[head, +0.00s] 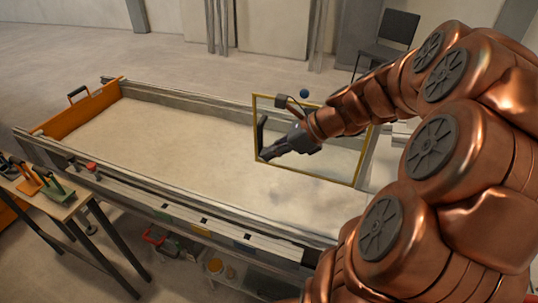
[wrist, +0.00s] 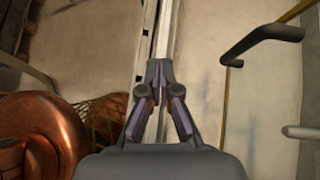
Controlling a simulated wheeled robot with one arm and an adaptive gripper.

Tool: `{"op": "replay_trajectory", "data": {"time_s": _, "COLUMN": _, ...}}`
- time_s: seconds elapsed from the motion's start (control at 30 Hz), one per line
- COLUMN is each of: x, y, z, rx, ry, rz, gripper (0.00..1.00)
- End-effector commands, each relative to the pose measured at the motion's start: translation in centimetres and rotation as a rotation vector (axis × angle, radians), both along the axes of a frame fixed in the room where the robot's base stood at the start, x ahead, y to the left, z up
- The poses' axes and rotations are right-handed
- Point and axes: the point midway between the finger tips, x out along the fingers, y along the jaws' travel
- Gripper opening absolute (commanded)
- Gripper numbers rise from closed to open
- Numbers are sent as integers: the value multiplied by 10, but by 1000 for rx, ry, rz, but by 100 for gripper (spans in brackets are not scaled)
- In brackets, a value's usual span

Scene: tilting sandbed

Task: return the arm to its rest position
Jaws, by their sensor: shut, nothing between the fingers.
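My copper arm reaches from the right side of the head view, out over the sandbed. My gripper (head: 268,153) is at its end, pointing left and down, above the sand and apart from it. In the wrist view, my gripper (wrist: 159,72) shows its two fingers closed together at the tips, with nothing held. The sandbed (head: 170,140) is a long trough of pale sand with an orange end board (head: 85,112) at the far left.
A yellow-edged frame (head: 310,174) stands at the sandbed's right part; my forearm overlaps it in the head view. A tool table (head: 45,200) stands at left. A dark chair (head: 390,38) is at the back.

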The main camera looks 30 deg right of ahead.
Motion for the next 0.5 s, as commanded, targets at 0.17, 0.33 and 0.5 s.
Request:
{"op": "replay_trajectory", "data": {"time_s": 0.17, "x": -8, "y": 2, "z": 7, "rx": -2, "ry": 0, "rz": -3, "gripper": 0}}
{"op": "replay_trajectory", "data": {"time_s": 0.33, "x": -10, "y": 4, "z": 10, "rx": 0, "ry": 0, "rz": -1, "gripper": 0}}
{"op": "replay_trajectory", "data": {"time_s": 0.5, "x": -11, "y": 6, "z": 9, "rx": -5, "ry": 1, "rz": 8, "gripper": 0}}
